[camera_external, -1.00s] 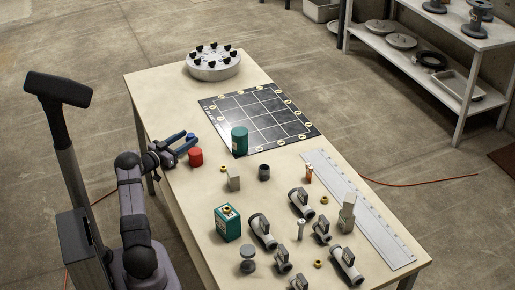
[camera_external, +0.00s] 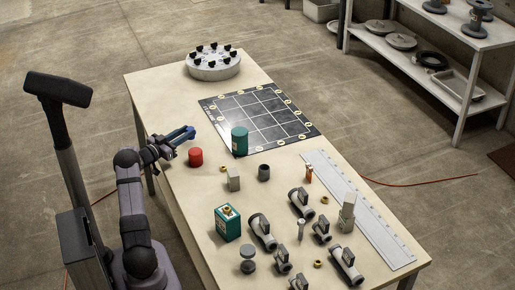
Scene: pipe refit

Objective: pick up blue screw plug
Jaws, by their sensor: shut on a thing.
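The blue screw plug (camera_external: 190,131) is a small blue piece at the tips of my gripper (camera_external: 186,135). My gripper is shut on it and holds it out over the left edge of the table, beyond the red cylinder. The plug looks raised above the table top, though its exact height is hard to tell. Much of the plug is hidden by the gripper fingers.
A teal cylinder (camera_external: 239,142) stands at the corner of a black grid mat (camera_external: 212,101). A round grey flange with black knobs (camera_external: 213,70) sits at the far end. Several pipe fittings fill the near table.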

